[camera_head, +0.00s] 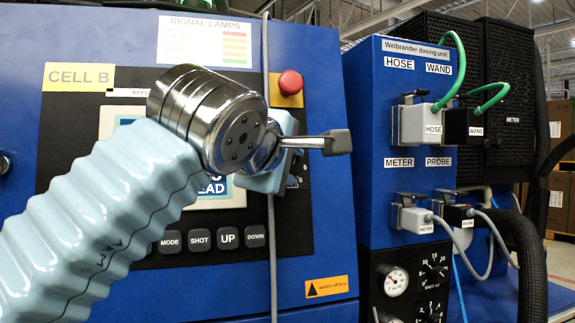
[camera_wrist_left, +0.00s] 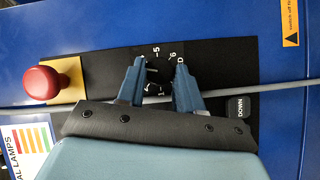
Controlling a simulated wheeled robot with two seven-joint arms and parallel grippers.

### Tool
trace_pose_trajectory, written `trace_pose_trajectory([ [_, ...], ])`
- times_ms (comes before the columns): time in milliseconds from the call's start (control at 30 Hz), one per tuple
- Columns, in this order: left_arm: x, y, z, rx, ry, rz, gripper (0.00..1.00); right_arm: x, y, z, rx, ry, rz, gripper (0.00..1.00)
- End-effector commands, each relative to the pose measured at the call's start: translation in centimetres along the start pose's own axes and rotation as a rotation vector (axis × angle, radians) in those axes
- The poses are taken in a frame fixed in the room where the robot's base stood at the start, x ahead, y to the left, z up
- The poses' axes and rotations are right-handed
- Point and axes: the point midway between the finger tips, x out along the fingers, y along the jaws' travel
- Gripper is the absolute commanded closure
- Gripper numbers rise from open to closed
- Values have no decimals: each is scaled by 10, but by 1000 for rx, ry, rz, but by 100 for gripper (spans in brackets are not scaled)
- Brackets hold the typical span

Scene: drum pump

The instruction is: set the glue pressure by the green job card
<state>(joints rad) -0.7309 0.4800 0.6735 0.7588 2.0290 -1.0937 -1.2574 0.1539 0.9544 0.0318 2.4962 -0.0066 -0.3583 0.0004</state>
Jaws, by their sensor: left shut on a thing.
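My left gripper (camera_wrist_left: 160,85) shows its two blue fingers on either side of a dark knob (camera_wrist_left: 158,72) on the black panel, shut on it. The scale beside the knob shows a 5 and a 6; the knob's pointer is too small to read. In the head view my left arm covers the knob, and the left gripper (camera_head: 290,165) is at the panel's right edge. A display (camera_head: 232,193) is mostly hidden behind my arm, with only the end of its large lettering showing. I cannot make out a green job card. My right gripper is not in view.
A grey cable (camera_wrist_left: 225,94) crosses the panel close by the fingers. A red button (camera_head: 290,82) is above the gripper. MODE, SHOT, UP and DOWN buttons (camera_head: 228,237) are below. The dosing unit (camera_head: 372,150) stands right, with plugs, a gauge (camera_head: 396,281) and another dial (camera_head: 436,264).

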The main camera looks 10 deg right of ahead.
Motion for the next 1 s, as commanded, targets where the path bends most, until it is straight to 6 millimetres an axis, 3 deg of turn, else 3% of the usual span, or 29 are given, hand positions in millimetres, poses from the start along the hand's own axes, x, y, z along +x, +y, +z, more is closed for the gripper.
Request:
trace_pose_trajectory([
  [467,0,2,-2,13,3,-3,95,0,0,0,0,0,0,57],
  [500,0,2,-2,13,4,-3,60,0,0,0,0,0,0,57],
  [633,0,1,-1,13,3,-4,40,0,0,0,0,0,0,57],
  [1000,-6,1,0,13,0,-5,40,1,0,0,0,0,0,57],
])
